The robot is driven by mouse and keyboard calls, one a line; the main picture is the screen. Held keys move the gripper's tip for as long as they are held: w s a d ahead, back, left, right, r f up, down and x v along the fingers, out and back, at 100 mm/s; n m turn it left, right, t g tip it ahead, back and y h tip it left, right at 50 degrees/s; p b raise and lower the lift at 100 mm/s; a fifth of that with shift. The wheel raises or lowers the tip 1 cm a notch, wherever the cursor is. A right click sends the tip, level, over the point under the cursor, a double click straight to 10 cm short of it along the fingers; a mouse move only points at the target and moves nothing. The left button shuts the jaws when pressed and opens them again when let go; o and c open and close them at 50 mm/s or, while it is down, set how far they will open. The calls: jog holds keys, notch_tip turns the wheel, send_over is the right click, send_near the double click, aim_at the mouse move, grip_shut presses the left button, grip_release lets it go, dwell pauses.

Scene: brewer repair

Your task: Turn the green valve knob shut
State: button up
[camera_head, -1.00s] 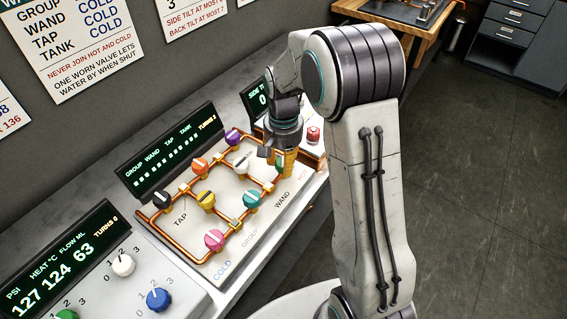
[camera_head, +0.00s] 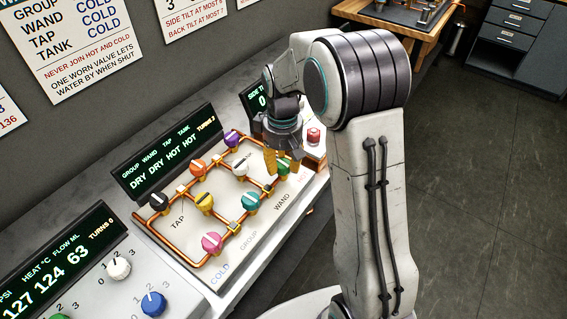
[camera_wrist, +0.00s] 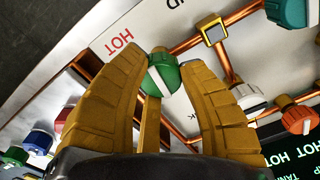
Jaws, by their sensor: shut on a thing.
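The green valve knob (camera_wrist: 164,76) with a white stripe sits on the copper pipework beside the red word HOT. It also shows in the head view (camera_head: 284,166) at the right end of the valve panel (camera_head: 235,265), partly hidden by the fingers. In the head view, my gripper (camera_head: 282,164) reaches down onto the panel from above. The valve display (camera_head: 170,160) reads DRY DRY HOT HOT.
White (camera_head: 240,166), teal (camera_head: 251,202), orange (camera_head: 198,168), purple (camera_head: 231,139), yellow (camera_head: 204,203), black (camera_head: 158,202) and pink (camera_head: 212,243) knobs stand close by on the panel. A red knob (camera_head: 314,135) is just right of my gripper. Another control panel (camera_head: 90,290) lies at lower left.

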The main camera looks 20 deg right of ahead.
aim_at(281, 162)
jog(key=shift+w+n, duration=0.2)
jog(key=shift+n, duration=0.4)
jog(key=shift+a, duration=0.1)
jog(key=o, duration=1.2)
notch_tip(281, 162, up, 12)
dwell(0.7)
